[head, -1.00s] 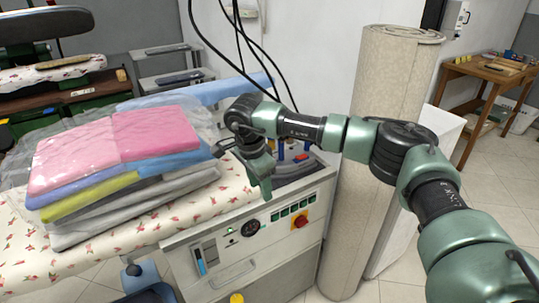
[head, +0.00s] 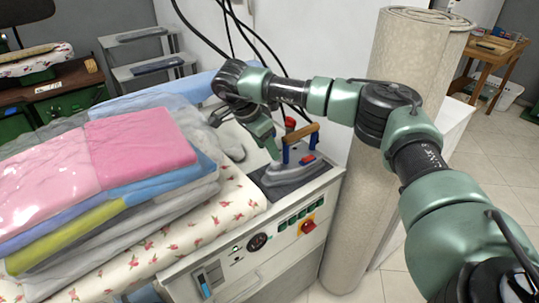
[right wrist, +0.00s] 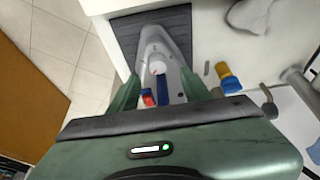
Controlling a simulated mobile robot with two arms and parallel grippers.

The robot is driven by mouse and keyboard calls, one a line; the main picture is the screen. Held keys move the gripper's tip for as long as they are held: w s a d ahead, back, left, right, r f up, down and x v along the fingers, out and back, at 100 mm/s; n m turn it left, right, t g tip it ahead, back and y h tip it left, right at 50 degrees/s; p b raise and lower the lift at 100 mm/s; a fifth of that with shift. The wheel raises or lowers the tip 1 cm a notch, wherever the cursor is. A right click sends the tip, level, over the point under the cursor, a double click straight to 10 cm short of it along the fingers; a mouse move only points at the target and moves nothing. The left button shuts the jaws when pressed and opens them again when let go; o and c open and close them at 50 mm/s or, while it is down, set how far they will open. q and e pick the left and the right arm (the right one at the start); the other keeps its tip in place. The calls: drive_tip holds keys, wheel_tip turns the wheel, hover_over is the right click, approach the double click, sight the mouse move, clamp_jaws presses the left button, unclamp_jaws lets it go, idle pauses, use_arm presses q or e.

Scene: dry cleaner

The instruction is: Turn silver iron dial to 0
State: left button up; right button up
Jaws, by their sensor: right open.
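The silver iron (head: 292,171) rests on a dark pad (head: 258,183) at the right end of the ironing unit. It has blue posts and a brown handle (head: 301,134). In the right wrist view the iron (right wrist: 152,43) lies beyond the fingers, with a pale round part (right wrist: 157,68), possibly the dial, and a small red part. No dial marking is readable. My right gripper (head: 268,146) is open and empty, just left of the handle. In the right wrist view the open gripper (right wrist: 158,92) has fingers on both sides of the iron's near part; contact cannot be told.
Folded pink garments (head: 135,147) lie on a stack left of the iron, on a floral cover (head: 165,243). The unit's front has a gauge and a red knob (head: 308,226). A rolled carpet (head: 400,60) stands close on the right, behind my right arm.

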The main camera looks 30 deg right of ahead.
sight(273, 163)
drive_tip(key=x, duration=0.5)
drive_tip(key=shift+s+p, duration=0.2)
drive_tip(key=shift+p, duration=0.15)
drive_tip(key=shift+w+d+f, duration=0.1)
drive_tip(key=shift+d+f, duration=0.05)
drive_tip(key=shift+f, duration=0.3)
clamp_jaws()
use_arm(q)
drive_tip(key=shift+s+r, duration=0.45)
drive_tip(key=shift+s, duration=0.05)
